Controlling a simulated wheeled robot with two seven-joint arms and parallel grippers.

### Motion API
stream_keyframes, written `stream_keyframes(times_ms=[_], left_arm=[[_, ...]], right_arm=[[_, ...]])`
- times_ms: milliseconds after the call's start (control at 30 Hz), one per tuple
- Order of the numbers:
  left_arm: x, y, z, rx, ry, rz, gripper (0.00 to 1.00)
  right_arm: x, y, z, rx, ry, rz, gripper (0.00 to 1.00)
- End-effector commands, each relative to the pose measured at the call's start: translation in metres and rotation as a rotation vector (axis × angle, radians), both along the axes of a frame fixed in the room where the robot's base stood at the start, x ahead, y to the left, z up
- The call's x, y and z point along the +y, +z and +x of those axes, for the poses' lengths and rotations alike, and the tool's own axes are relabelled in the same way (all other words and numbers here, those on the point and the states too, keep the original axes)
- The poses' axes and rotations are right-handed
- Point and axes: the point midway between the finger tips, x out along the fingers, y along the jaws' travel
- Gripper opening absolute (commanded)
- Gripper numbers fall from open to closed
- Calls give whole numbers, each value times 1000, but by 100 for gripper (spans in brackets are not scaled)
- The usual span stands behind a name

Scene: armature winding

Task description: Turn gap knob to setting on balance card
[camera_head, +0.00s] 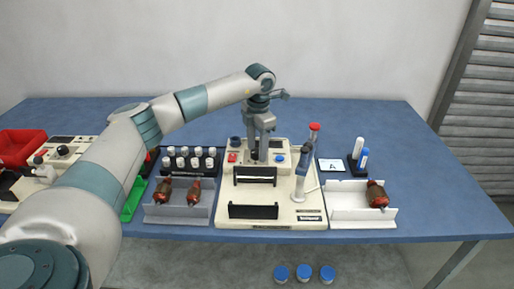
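The cream winding machine (285,212) stands in the middle of the blue table. Its rear panel carries a dark blue knob (235,142), a red button (232,158) and a blue knob (280,158); I cannot tell which one is the gap knob. My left gripper (260,157) points down at the middle of this panel, between the red button and the blue knob, and hides what lies beneath it. Its fingers are too small to read as open or shut. The white card (332,165) marked "A" lies right of the machine. My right gripper is out of view.
Left of the machine are a grey tray (179,218) with two armatures and a dark rack (183,168) of spools. A red-topped lever (314,128) and a blue-topped post (305,158) rise at the machine's right. A white tray (347,214) holds another armature.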

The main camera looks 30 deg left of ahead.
Motion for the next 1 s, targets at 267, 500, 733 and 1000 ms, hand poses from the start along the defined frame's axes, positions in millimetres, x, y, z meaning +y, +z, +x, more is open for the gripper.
stream_keyframes(times_ms=[267, 500, 733, 1000], left_arm=[[0, 0, 0, 2, 0, 0, 47], [-1, 13, 0, 0, 0, -1, 47], [-3, 47, -1, -2, 0, -1, 47], [-6, 103, -2, -2, 0, -1, 47]], right_arm=[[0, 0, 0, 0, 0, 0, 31], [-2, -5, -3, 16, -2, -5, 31], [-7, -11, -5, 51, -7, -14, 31], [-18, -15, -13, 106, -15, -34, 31]])
